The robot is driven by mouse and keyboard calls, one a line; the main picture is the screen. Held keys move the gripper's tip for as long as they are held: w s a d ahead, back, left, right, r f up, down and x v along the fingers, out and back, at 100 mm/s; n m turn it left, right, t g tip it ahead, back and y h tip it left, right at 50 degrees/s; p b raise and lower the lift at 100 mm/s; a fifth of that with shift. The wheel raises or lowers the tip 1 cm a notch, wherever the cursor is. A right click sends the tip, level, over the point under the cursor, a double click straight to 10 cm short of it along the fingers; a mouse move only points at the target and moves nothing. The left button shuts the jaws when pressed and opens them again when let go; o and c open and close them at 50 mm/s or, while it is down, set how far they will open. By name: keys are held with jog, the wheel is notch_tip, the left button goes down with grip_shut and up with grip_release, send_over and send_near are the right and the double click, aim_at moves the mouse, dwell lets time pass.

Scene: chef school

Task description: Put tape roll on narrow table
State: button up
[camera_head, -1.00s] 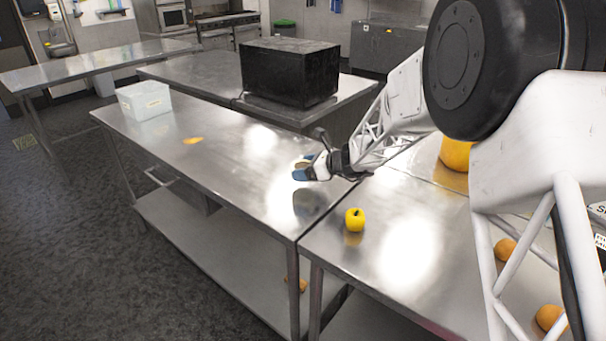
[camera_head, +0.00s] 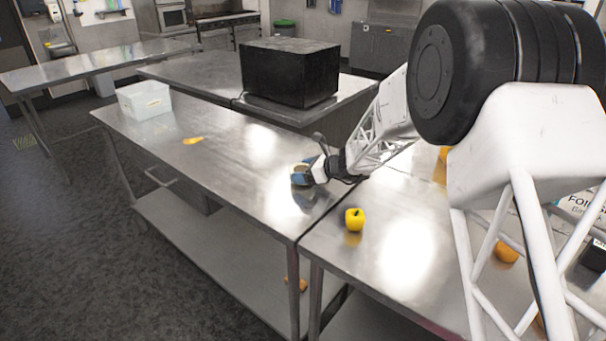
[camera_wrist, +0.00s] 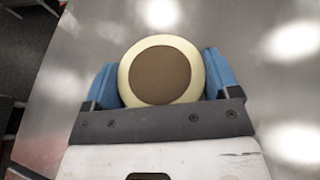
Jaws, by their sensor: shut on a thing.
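My gripper (camera_head: 300,174) is over the near right part of the long steel table (camera_head: 222,166). In the wrist view my gripper (camera_wrist: 160,85) has its blue fingers on both sides of a round, cream-rimmed roll with a brown centre, the tape roll (camera_wrist: 125,70), and is shut on it. In the head view the tape roll is mostly hidden by the fingers. The roll is close to the tabletop; I cannot tell whether it touches. A narrower steel table (camera_head: 95,60) stands at the far left, apart from the long table.
A black box (camera_head: 290,72) stands on the table behind. A yellow apple (camera_head: 354,220) sits on the right table. The long table's middle is free.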

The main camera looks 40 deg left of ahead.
jog(key=shift+f, duration=0.45)
jog(key=shift+f, duration=0.1)
jog(key=o, duration=0.8)
jog(key=shift+d, duration=0.1)
jog(key=v, duration=1.2)
dwell(0.4)
